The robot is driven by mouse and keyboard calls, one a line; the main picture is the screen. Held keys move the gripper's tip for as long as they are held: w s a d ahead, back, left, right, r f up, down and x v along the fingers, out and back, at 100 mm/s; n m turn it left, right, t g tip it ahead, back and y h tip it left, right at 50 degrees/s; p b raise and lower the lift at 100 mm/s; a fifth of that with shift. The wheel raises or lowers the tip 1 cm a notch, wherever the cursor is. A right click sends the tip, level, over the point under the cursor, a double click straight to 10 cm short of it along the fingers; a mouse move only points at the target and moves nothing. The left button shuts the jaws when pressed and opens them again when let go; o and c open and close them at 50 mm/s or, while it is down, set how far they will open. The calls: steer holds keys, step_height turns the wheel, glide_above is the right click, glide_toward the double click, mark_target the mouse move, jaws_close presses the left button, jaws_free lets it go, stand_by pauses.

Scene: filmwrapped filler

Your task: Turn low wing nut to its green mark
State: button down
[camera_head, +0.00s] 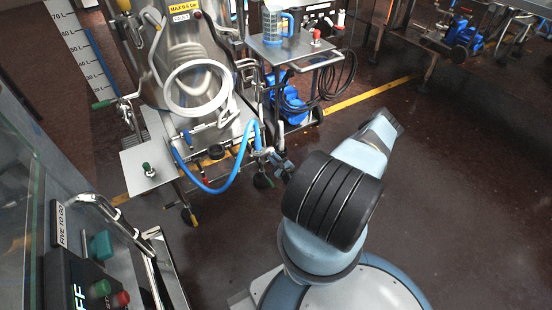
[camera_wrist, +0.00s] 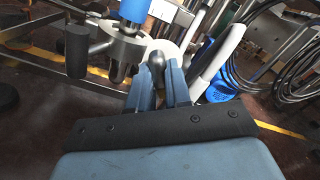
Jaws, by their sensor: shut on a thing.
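My gripper (camera_wrist: 160,92) shows in the wrist view, with its two blue-grey fingers closed around a rounded metal piece (camera_wrist: 156,66), which looks like a wing of the low wing nut. The fingers hide most of it. A round steel fitting (camera_wrist: 122,45) with a blue hose end stands just left of and beyond the fingers. In the head view my gripper (camera_head: 281,164) is small, at the lower right corner of the steel machine (camera_head: 195,90), by its low pipework. The nut cannot be made out there. I cannot make out the green mark in either view.
A blue hose (camera_head: 205,187) loops in front of the machine. A steel side shelf (camera_head: 143,168) juts out at left. A trolley (camera_head: 290,50) with a blue jug (camera_head: 278,26) and black cables stands behind my gripper. Dark floor (camera_head: 450,200) is open at right.

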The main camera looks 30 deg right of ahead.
steer(key=shift+w+m, duration=0.1)
steer(key=shift+m, duration=0.3)
steer(key=c, duration=1.1)
jaws_free()
steer(key=shift+o, duration=0.2)
steer(key=s, duration=1.3)
steer(key=shift+s+d, duration=0.25)
steer(key=shift+s, duration=0.15)
steer(key=shift+f, duration=0.1)
